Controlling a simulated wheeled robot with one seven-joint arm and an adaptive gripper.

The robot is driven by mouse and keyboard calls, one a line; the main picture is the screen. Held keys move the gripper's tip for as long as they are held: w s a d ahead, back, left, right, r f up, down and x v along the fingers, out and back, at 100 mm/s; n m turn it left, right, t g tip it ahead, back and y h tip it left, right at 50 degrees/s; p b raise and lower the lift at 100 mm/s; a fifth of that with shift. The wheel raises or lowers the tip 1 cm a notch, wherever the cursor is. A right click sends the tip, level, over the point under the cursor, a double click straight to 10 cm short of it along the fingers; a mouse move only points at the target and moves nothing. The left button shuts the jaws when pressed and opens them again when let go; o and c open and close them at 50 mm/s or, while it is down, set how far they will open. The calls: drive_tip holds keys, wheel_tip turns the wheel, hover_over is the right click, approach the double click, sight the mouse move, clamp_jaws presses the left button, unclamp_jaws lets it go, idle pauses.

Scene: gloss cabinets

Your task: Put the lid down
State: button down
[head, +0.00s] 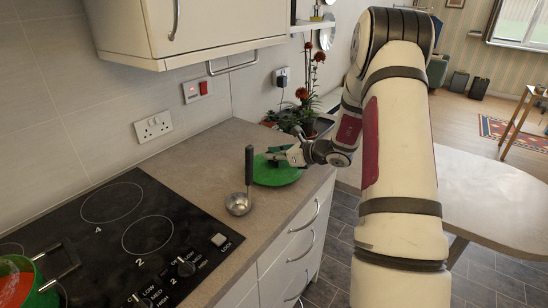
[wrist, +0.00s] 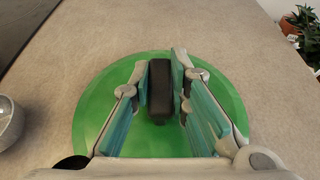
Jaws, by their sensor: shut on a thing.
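The green lid (head: 277,174) is at the far end of the countertop (head: 212,158) in the head view, close to the surface. Whether it touches the counter I cannot tell. In the wrist view the lid (wrist: 92,116) is a green disc with a dark knob (wrist: 160,92) at its middle. My gripper (wrist: 163,80) is shut on the lid's knob, with one finger on each side. In the head view my gripper (head: 284,155) is above the lid and covers part of it.
A ladle (head: 240,203) stands on the counter left of the lid; its bowl (wrist: 10,122) shows in the wrist view. A black hob (head: 120,235) with a green pot (head: 28,280) is at lower left. A potted plant (head: 310,115) stands behind the lid. The counter's right edge is close.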

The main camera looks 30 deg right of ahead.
drive_tip(key=shift+f, duration=0.45)
drive_tip(key=c, duration=1.5)
unclamp_jaws()
drive_tip(key=shift+f, duration=0.15)
drive_tip(key=shift+c, duration=0.2)
drive_tip(key=shift+s+d+r, duration=0.1)
drive_tip(key=shift+r, duration=0.1)
drive_tip(key=v, duration=1.1)
drive_tip(key=shift+s, duration=0.35)
drive_tip(key=shift+r, duration=0.1)
